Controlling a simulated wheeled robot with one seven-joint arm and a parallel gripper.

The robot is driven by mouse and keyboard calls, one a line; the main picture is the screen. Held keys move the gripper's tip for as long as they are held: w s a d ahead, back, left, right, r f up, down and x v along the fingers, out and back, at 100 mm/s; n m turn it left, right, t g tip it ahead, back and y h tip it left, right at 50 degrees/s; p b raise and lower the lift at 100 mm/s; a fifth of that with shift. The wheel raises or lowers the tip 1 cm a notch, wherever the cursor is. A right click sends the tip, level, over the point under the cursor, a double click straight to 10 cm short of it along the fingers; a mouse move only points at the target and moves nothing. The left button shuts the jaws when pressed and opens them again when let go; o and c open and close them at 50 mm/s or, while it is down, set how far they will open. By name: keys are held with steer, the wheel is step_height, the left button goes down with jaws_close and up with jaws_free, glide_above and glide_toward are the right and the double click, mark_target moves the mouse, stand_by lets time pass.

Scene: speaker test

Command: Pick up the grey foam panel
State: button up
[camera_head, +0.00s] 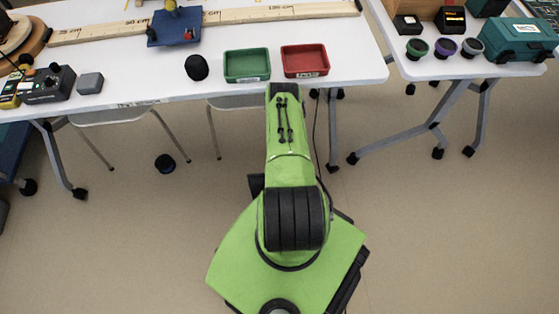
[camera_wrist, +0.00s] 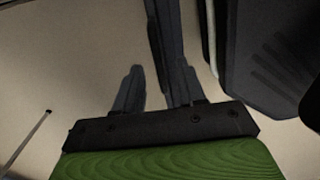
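A small grey block (camera_head: 90,82) with rounded corners lies on the white table at the left, right of a dark boxed device. It is the only plain grey piece I see and may be the foam panel; I cannot confirm its material. My gripper shows in the wrist view (camera_wrist: 158,75), with two dark fingers apart and nothing held between them. A dark leg-like bar shows beyond the fingers. In the head view my green arm reaches toward the table's front edge and hides the gripper. The grey block is not recognisable in the wrist view.
The white table (camera_head: 130,92) also bears a green tray (camera_head: 247,65), a red tray (camera_head: 305,60), a black rounded object (camera_head: 196,67), a blue stand (camera_head: 174,27) and a long wooden ruler (camera_head: 262,14). A second table at right holds cups and a teal case (camera_head: 520,40). Stools stand below.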

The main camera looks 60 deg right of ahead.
steer(key=shift+f, duration=0.6)
steer(key=shift+r, duration=0.1)
jaws_close()
stand_by(0.8)
